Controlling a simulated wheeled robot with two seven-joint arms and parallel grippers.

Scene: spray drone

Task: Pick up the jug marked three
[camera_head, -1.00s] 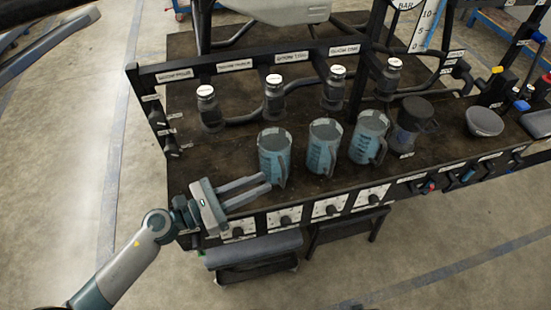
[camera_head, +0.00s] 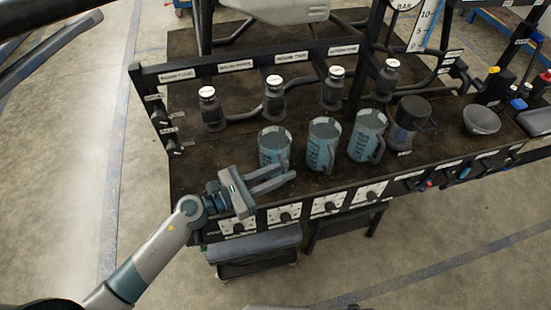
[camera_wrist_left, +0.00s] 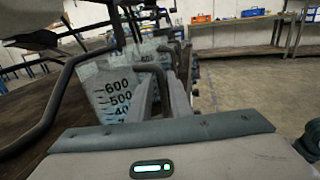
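Three blue-grey translucent measuring jugs stand in a row on the dark bench: a left jug (camera_head: 272,146), a middle jug (camera_head: 321,148) and a right jug (camera_head: 364,138). I cannot read a mark three on any of them. My left gripper (camera_head: 289,170) is open, its two fingers pointing right, just in front of the left jug at its handle. In the left wrist view the nearest jug (camera_wrist_left: 108,88) shows its 600 and 500 scale marks, and its dark handle (camera_wrist_left: 152,68) is by the fingertips. I cannot tell whether the fingers touch it. My right gripper is not in view.
A dark lidded container (camera_head: 408,124) and a grey bowl (camera_head: 482,120) stand right of the jugs. Several capped bottle-like fittings, such as one (camera_head: 274,98), line the labelled rail behind. A front panel with knobs (camera_head: 285,215) edges the bench.

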